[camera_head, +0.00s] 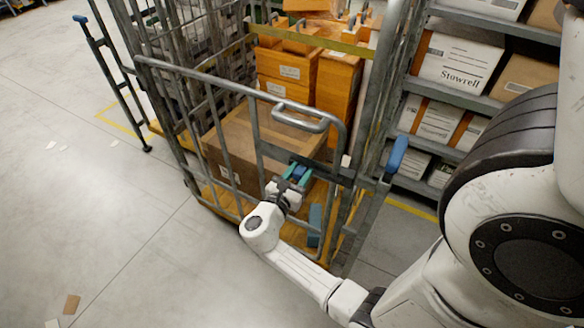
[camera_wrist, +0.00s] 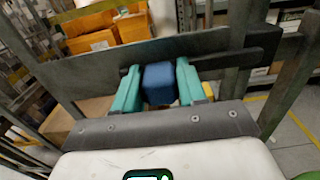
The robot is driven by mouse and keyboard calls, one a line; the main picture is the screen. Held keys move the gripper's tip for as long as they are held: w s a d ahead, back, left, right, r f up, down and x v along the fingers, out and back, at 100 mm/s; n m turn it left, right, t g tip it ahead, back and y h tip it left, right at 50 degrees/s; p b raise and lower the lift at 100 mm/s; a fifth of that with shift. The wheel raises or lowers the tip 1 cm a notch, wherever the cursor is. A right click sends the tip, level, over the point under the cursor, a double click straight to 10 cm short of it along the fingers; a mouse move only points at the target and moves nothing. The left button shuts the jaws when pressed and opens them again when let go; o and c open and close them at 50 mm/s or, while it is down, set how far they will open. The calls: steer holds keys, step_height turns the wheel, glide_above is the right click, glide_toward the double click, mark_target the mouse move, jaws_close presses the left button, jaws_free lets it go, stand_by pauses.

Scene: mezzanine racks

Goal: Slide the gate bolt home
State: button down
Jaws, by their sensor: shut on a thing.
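The cage trolley's gate (camera_head: 225,85) is a grey tube frame with a flat metal plate (camera_wrist: 100,65) across it. A blue knob (camera_wrist: 158,83) stands out in front of this plate. My gripper (camera_head: 297,177) is shut on the blue knob, with one teal finger on each side of it in the wrist view. A dark bar (camera_wrist: 232,62), apparently the bolt, runs level behind the fingers and to the right across the grey upright. I cannot tell how far its end sits in the catch.
A cardboard box (camera_head: 235,150) and orange crates (camera_head: 290,75) stand inside the trolley. A blue-ended lever (camera_head: 397,155) rises just right of the gate. Shelves with white boxes (camera_head: 455,60) stand at right. The floor at left is mostly clear.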

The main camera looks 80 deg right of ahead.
steer(key=shift+s+a, duration=0.2)
steer(key=shift+s, duration=0.8)
steer(key=c, duration=0.7)
jaws_free()
steer(key=shift+s, duration=0.1)
steer(key=b+v, duration=0.1)
steer(key=v, duration=0.9)
steer(key=shift+w+a, duration=0.25)
steer(key=shift+a, duration=0.1)
